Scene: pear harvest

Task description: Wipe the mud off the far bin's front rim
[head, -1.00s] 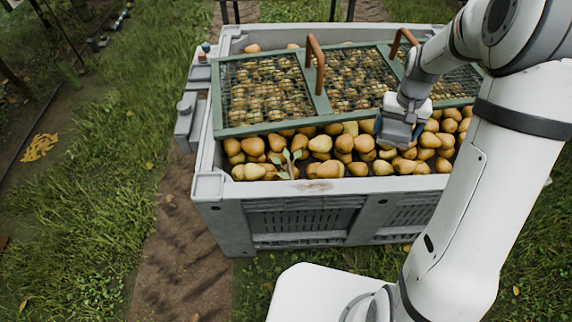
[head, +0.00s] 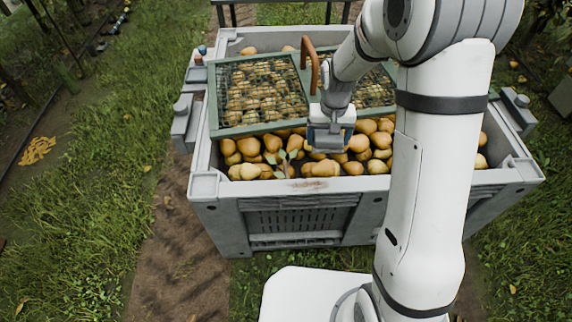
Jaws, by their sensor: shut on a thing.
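One grey plastic bin (head: 212,187) full of pears stands in front of me. A faint brown mud smear (head: 308,184) marks the middle-left of its front rim. My gripper (head: 330,140) points down over the pears, just behind the front rim and a little right of the smear. It is shut on a small blue thing (head: 312,135), mostly hidden by the jaws; I cannot tell what it is. It looks apart from the rim.
A green-framed mesh lid (head: 262,127) with a brown handle (head: 310,62) covers the back of the bin. Loose pears (head: 245,152) and a leafy sprig fill the front strip. Grey boxes sit on the bin's sides. My arm hides the bin's right part. Grass (head: 90,210) surrounds it.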

